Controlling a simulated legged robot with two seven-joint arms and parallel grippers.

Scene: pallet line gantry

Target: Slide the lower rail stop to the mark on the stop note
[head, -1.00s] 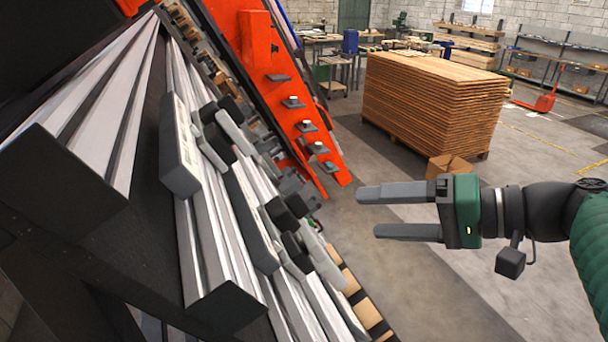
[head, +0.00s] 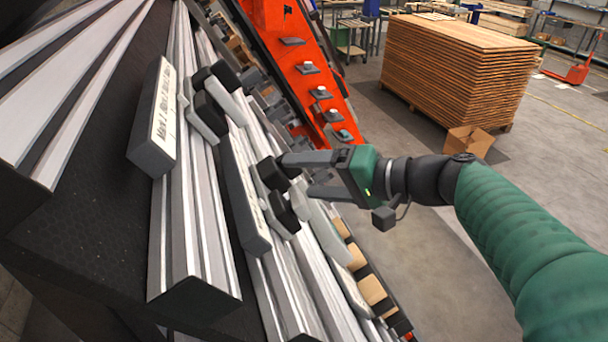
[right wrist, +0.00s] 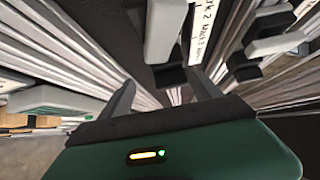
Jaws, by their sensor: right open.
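The lower rail stop, grey with black blocks (head: 283,212), sits on the right-hand, lower rail in the head view, beside a grey bar with a printed white strip (head: 247,195). My right gripper (head: 297,178) is open, its fingertips close to this stop's upper black block; contact cannot be told. In the right wrist view the open fingers (right wrist: 165,92) point at the rails, with a black block (right wrist: 168,77) beyond and between them. A second similar stop (head: 212,108) sits on the rail to the left, beside another bar with printed marks (head: 158,122). No separate stop note can be made out. My left gripper is out of view.
Metal rails (head: 195,255) run steeply across the left half on a dark frame (head: 90,235). An orange beam (head: 315,85) rises behind. A stack of boards (head: 455,70) and a cardboard box (head: 468,142) stand on the floor. Open floor lies right of the rails.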

